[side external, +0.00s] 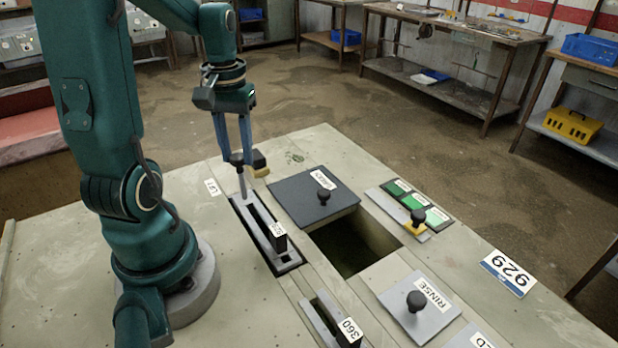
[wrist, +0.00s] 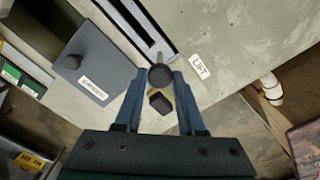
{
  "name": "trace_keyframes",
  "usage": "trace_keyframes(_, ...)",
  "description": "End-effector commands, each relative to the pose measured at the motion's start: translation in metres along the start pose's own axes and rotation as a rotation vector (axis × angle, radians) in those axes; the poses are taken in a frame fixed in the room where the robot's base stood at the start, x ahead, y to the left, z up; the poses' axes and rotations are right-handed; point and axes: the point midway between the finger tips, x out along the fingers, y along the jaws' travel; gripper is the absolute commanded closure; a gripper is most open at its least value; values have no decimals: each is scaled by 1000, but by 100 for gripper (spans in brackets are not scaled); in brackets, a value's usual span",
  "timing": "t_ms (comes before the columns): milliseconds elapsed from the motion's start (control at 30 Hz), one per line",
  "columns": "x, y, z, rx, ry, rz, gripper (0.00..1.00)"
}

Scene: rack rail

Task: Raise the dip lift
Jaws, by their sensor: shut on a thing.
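The lift lever has a dark round knob (side external: 236,160) on a light stem that rises from the far end of a long slotted plate (side external: 289,266). A "LIFT" label (side external: 212,187) lies beside that end and also shows in the wrist view (wrist: 199,66). My gripper (side external: 240,153) points down with its blue fingers shut on the knob. In the wrist view the knob (wrist: 160,77) sits between the fingertips, with the slot running away beyond it.
A dark block on a yellowish base (side external: 260,163) stands close beside my fingers. A dark lid (side external: 313,196) with a knob lies beside an open pit (side external: 352,247). A yellow-based knob (side external: 416,221), a "RINSE" plate (side external: 419,306) and a second slot (side external: 323,318) are nearer the camera.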

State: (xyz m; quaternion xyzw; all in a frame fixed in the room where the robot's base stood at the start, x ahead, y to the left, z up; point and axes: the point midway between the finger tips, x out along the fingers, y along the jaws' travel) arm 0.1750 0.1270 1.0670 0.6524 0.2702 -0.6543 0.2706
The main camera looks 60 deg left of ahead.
Motion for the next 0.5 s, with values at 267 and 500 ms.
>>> trace_keyframes(267, -4, 0, -1, -1, 8, 1, 100)
trace_keyframes(500, -3, 0, -1, -1, 5, 1, 31)
